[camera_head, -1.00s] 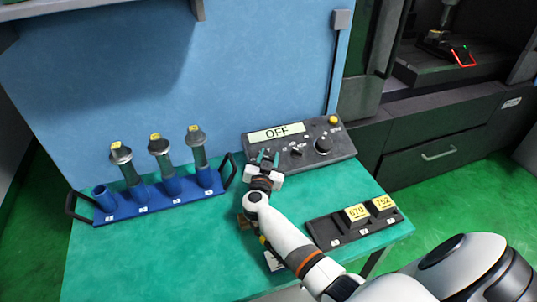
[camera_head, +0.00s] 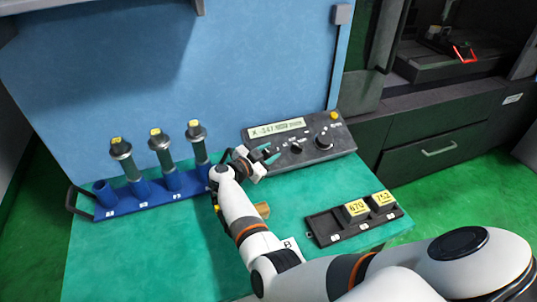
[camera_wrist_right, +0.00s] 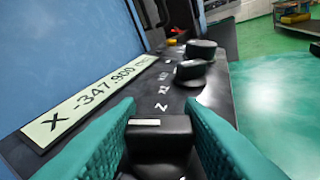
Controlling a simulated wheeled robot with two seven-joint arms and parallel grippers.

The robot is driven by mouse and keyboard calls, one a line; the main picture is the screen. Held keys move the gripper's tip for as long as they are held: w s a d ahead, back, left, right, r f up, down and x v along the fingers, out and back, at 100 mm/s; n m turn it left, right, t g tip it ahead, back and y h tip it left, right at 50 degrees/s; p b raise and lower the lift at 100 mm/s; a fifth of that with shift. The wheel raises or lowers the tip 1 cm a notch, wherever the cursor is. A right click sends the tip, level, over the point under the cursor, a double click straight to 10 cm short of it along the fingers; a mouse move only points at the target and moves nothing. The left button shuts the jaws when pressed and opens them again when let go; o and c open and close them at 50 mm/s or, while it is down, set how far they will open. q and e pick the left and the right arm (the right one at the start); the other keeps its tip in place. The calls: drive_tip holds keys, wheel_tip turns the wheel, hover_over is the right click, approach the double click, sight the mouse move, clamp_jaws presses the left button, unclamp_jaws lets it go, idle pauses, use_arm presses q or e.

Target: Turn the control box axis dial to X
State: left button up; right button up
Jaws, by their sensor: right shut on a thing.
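The dark control box (camera_head: 312,124) stands at the back right of the green table. Its lit display (camera_head: 276,129) reads X with a number, about -347.900 in the right wrist view (camera_wrist_right: 92,99). My right gripper (camera_head: 267,153) is at the box's left end. In the wrist view its two teal fingers (camera_wrist_right: 160,116) are on either side of the black axis dial (camera_wrist_right: 159,134), shut on it. A pale mark shows on the dial's top edge, and letters including Z lie just beyond it. The fingers hide the dial's sides. My left gripper is out of view.
Further knobs stand on the box, a smaller one (camera_head: 296,148) and a large round one (camera_head: 323,141), with a yellow button (camera_head: 333,115). A blue rack (camera_head: 150,205) with several holders is at left. A black tray (camera_head: 325,225) with two yellow-topped blocks is at front right.

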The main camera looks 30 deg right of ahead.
sight(268, 153)
idle(0.4)
drive_tip(key=o, duration=1)
drive_tip(key=shift+r, duration=0.1)
wheel_tip(268, 153, up, 10)
drive_tip(key=p, duration=1)
drive_tip(key=shift+a+f, duration=0.1)
drive_tip(key=shift+f, duration=0.1)
